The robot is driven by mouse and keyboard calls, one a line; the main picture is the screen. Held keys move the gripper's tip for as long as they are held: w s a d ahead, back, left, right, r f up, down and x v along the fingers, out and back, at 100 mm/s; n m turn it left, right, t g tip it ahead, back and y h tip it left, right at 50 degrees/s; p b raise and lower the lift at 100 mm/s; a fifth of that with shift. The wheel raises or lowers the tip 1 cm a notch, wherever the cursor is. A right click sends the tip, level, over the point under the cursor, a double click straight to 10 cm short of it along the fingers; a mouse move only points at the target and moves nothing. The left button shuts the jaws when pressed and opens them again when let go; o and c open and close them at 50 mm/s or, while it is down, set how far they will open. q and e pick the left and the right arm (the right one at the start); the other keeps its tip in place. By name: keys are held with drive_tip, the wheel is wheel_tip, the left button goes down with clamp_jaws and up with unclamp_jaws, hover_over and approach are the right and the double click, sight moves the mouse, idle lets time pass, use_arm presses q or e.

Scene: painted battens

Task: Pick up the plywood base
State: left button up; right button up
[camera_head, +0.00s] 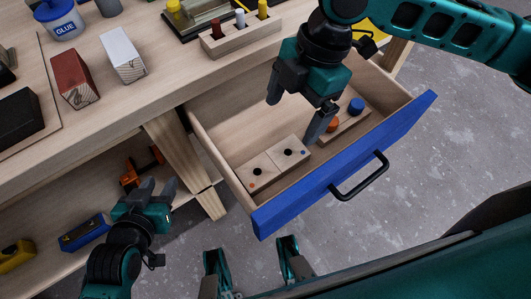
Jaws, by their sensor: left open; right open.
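A flat light-wood piece (269,176) lies in the open drawer; I take it as the plywood base. It shows a seam across its middle, two dark round holes, and a small orange and a small blue dot. My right gripper (298,108) is over the drawer, open and empty, fingers pointing down. One finger hangs close to the far right corner of the base; I cannot tell how high above it. My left gripper (158,188) is open and empty, left of the drawer and in front of the lower shelf.
The drawer has a blue front (350,162) with a black handle (362,180). A wood strip (350,121) with an orange and a blue knob lies right of the base. Red (71,82) and white (121,58) blocks stand on the bench. The bench leg (187,160) is near my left gripper.

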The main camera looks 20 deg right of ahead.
drive_tip(key=b, duration=0.2)
hover_over(274, 161)
drive_tip(key=w+d, duration=0.1)
drive_tip(key=d, duration=0.1)
drive_tip(key=x, duration=0.4)
drive_tip(key=d+x, duration=0.1)
drive_tip(key=x, duration=0.2)
drive_tip(key=shift+w+d+f, duration=0.1)
drive_tip(key=shift+w+d, duration=0.05)
drive_tip(key=shift+w, duration=0.15)
drive_tip(key=b+x, duration=0.2)
drive_tip(key=x, duration=0.3)
drive_tip(key=shift+s+f, duration=0.15)
drive_tip(key=shift+s, duration=0.1)
drive_tip(key=shift+c, duration=0.5)
drive_tip(key=c, duration=1.1)
